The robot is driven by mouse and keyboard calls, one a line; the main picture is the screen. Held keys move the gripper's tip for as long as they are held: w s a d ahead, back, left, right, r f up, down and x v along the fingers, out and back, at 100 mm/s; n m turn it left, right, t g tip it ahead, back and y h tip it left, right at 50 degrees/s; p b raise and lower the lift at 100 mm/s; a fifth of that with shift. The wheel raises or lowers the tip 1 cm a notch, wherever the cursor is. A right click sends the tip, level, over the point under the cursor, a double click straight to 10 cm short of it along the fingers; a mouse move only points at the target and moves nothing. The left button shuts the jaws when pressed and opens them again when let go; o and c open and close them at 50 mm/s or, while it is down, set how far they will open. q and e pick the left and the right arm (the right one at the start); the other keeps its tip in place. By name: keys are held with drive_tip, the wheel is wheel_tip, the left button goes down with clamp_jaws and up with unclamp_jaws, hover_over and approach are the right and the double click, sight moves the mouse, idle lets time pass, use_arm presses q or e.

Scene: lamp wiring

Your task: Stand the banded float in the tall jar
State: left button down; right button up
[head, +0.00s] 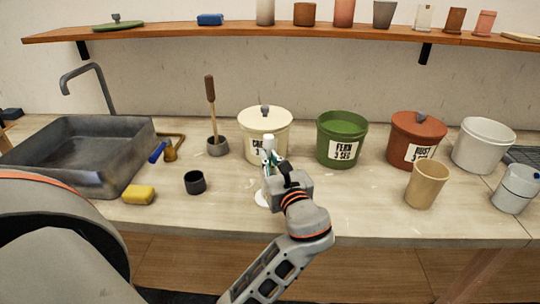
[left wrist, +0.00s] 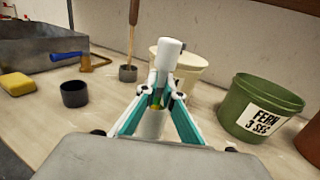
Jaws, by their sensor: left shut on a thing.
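My left gripper (head: 271,165) is shut on the banded float (left wrist: 167,58), a white upright rod with a thick rounded top. Its top also shows in the head view (head: 268,142), and a yellowish-green band shows between the fingers in the left wrist view. Below the fingers, a pale cylinder (left wrist: 152,125) shows partly, and a white round foot (head: 262,199) stands on the counter in the head view. These look like the tall jar, mostly hidden by my gripper. I cannot tell whether the float's lower end is inside it. My right gripper is not in view.
A cream crock (head: 283,123), a green crock (head: 341,143) and a rust crock (head: 402,145) stand behind and right. A dark cup (head: 195,182), yellow sponge (head: 139,195) and sink (head: 118,165) are left. A tan cup (head: 427,183) stands right. Counter between them is clear.

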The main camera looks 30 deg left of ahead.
use_arm(q)
drive_tip(key=shift+f, duration=0.1)
drive_tip(key=c, duration=2.1)
unclamp_jaws()
drive_tip(key=shift+c, duration=0.2)
drive_tip(key=v, duration=0.7)
drive_tip(key=shift+s+d, duration=0.15)
drive_tip(key=shift+s, duration=0.05)
